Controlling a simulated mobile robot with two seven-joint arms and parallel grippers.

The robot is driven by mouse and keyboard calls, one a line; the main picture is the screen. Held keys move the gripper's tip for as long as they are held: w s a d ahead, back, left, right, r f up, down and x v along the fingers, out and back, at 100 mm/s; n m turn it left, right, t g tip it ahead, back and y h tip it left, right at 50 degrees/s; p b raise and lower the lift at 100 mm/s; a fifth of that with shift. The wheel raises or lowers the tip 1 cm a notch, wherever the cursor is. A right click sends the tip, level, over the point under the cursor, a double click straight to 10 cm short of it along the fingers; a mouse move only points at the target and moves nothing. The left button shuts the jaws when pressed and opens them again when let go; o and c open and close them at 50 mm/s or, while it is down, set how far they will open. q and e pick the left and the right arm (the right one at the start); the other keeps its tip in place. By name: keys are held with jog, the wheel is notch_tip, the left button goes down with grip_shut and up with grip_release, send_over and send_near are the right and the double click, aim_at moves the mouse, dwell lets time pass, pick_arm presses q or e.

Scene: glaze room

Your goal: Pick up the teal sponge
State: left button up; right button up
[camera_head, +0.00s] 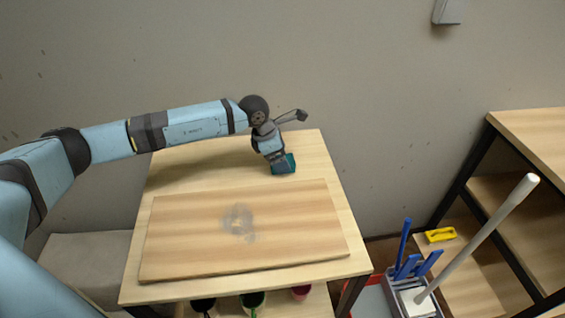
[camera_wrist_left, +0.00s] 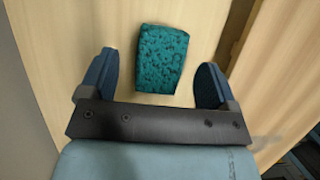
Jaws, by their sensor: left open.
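The teal sponge (camera_head: 288,164) lies on the wooden table (camera_head: 210,156), near its back right part. In the left wrist view the sponge (camera_wrist_left: 161,58) is a speckled teal block between and slightly beyond my two fingers. My left gripper (camera_head: 279,168) points down at the sponge, and in the head view it covers part of it. In the left wrist view the left gripper (camera_wrist_left: 153,84) is open, with a gap on each side of the sponge. My right gripper is in neither view.
A wooden board (camera_head: 185,232) with a grey smudge covers the table's front. Dark and red cups stand below the table's front edge. At the right are a shelf (camera_head: 535,140), a yellow-handled item (camera_head: 440,235) and a caddy with blue handles and a white pole (camera_head: 490,225).

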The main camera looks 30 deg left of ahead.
pick_arm(q)
jog(key=shift+x, duration=1.05)
jog(key=c, duration=1)
notch_tip(320, 180, up, 20)
jog(key=shift+b, duration=0.4)
jog(key=shift+o, duration=0.4)
